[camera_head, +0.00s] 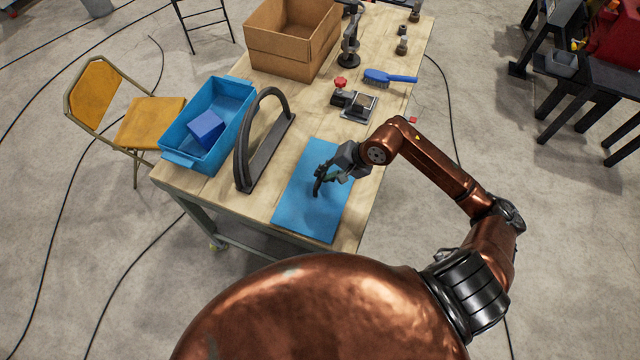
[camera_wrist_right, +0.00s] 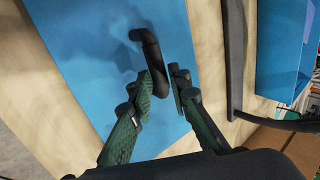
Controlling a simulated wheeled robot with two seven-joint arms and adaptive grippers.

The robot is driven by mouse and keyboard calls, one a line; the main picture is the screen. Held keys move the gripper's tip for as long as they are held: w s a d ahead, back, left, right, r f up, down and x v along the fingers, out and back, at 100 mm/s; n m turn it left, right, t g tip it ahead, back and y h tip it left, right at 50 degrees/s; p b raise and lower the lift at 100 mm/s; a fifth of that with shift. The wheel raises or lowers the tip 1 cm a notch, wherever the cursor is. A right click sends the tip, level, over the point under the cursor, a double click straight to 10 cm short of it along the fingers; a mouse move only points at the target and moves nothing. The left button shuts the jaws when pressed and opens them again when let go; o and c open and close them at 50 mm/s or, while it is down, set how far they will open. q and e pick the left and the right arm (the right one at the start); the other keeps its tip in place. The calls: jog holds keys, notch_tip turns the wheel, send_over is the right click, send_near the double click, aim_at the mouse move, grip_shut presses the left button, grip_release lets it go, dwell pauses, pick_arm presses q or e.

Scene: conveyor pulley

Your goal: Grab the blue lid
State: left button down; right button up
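The blue lid (camera_head: 305,215) is a flat blue panel lying on the wooden table near its front right corner. It fills much of the right wrist view (camera_wrist_right: 95,60). A dark bent handle (camera_wrist_right: 152,50) rises from it. My right gripper (camera_head: 320,180) is over the middle of the lid in the head view. In the wrist view its green fingers (camera_wrist_right: 162,85) stand on either side of the handle's lower end. A thin gap seems to show beside the right finger, so a firm hold is unclear. My left gripper is not in view.
A blue bin (camera_head: 178,158) holding a blue block (camera_head: 207,127) stands at the table's left. A dark arched part (camera_head: 242,150) stands between bin and lid. Behind are a cardboard box (camera_head: 275,52), a blue brush (camera_head: 390,78) and a small device with a red knob (camera_head: 341,82).

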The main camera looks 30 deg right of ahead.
jog(key=shift+x, duration=1.25)
jog(key=shift+c, duration=0.4)
grip_shut()
